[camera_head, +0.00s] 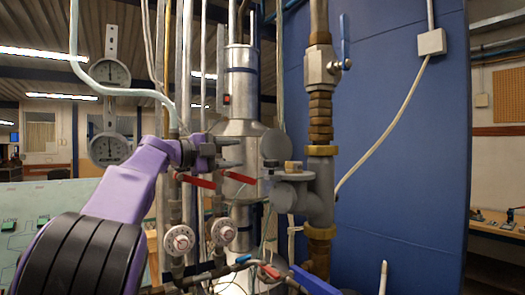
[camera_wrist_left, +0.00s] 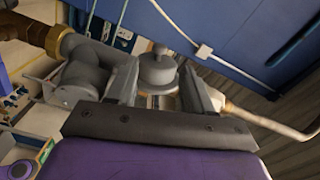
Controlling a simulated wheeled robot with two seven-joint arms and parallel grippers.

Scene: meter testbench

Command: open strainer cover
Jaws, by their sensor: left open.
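The grey strainer body (camera_head: 312,203) sits on a vertical brass pipe in the head view. A grey round disc (camera_head: 275,145), which looks like the strainer cover, stands above and left of it. In the left wrist view a grey round cover with a small knob (camera_wrist_left: 158,72) lies ahead, between the fingers. The strainer body (camera_wrist_left: 88,72) is left of it there. My left gripper (camera_head: 224,150) is open, left of the disc in the head view. It also shows in the left wrist view (camera_wrist_left: 160,92). Contact with the cover cannot be told. My right gripper is not in view.
Red lever handles (camera_head: 196,181) and round white dials (camera_head: 179,239) are just below my left gripper. Vertical pipes and a metal cylinder (camera_head: 241,85) stand behind it. A blue panel (camera_head: 400,170) backs the right side. A blue-handled valve (camera_head: 320,65) is above the strainer.

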